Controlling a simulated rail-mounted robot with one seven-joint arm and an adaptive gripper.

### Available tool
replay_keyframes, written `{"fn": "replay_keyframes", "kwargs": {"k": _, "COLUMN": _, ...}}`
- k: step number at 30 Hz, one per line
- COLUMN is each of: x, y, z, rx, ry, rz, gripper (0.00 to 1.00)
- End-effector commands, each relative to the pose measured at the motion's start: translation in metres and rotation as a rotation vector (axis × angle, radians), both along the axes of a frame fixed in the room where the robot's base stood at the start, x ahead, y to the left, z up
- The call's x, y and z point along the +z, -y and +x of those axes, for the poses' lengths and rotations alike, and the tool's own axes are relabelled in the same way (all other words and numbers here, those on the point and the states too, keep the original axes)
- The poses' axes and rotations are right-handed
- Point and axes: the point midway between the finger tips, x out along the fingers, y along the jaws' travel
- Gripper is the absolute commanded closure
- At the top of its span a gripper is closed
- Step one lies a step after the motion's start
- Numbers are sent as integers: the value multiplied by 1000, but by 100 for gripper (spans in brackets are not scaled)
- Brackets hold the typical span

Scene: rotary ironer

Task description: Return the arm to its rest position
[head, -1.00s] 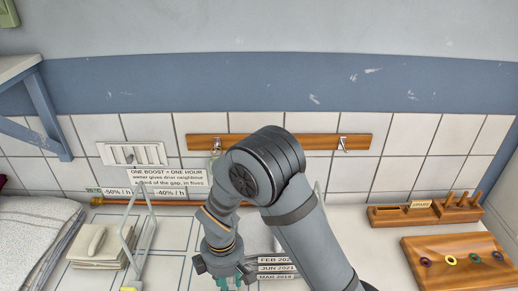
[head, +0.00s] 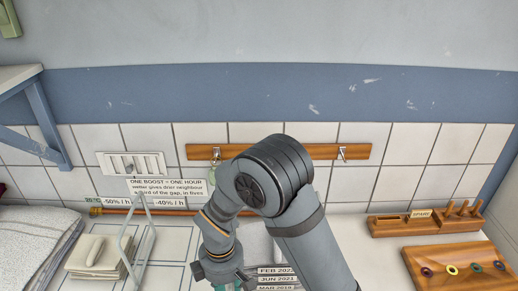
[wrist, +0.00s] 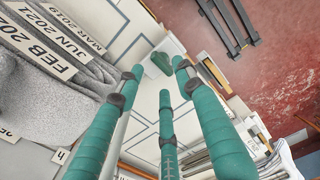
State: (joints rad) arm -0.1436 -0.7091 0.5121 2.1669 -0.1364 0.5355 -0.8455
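My arm reaches up from the lower right in the head view and bends down toward the counter. My gripper (head: 232,286) is at the bottom edge there, with its teal fingertips mostly cut off by the frame. In the wrist view my gripper (wrist: 160,80) shows three teal fingers with dark joints, spread apart with nothing held between them. A small dark green object (wrist: 160,62) lies beyond the fingertips, apart from them as far as I can tell.
Grey towels with date labels (wrist: 48,45) lie beside the gripper. A wire stand (head: 143,240) and folded cloths (head: 95,258) are at left. A wooden board with coloured rings (head: 450,257) and a peg rack (head: 400,226) are at right. A hook rail (head: 240,152) is on the wall.

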Motion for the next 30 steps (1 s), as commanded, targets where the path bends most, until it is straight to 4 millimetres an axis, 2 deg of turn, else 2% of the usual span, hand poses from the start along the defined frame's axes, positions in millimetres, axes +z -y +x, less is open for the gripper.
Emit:
{"fn": "replay_keyframes", "kwargs": {"k": 3, "x": 28, "y": -1, "z": 2, "rx": 0, "ry": 6, "rz": 6, "gripper": 64}}
{"fn": "replay_keyframes", "kwargs": {"k": 11, "x": 84, "y": -1, "z": 1, "rx": 0, "ry": 5, "rz": 6, "gripper": 64}}
{"fn": "replay_keyframes", "kwargs": {"k": 15, "x": 49, "y": 2, "z": -2, "rx": 1, "ry": -6, "rz": -7, "gripper": 64}}
{"fn": "replay_keyframes", "kwargs": {"k": 27, "x": -39, "y": 2, "z": -2, "rx": 1, "ry": -5, "rz": -6, "gripper": 64}}
{"fn": "replay_keyframes", "kwargs": {"k": 28, "x": -42, "y": 2, "z": -2, "rx": 10, "ry": -4, "rz": -5, "gripper": 64}}
{"fn": "replay_keyframes", "kwargs": {"k": 30, "x": -31, "y": 1, "z": -1, "rx": 126, "ry": -3, "rz": -3, "gripper": 64}}
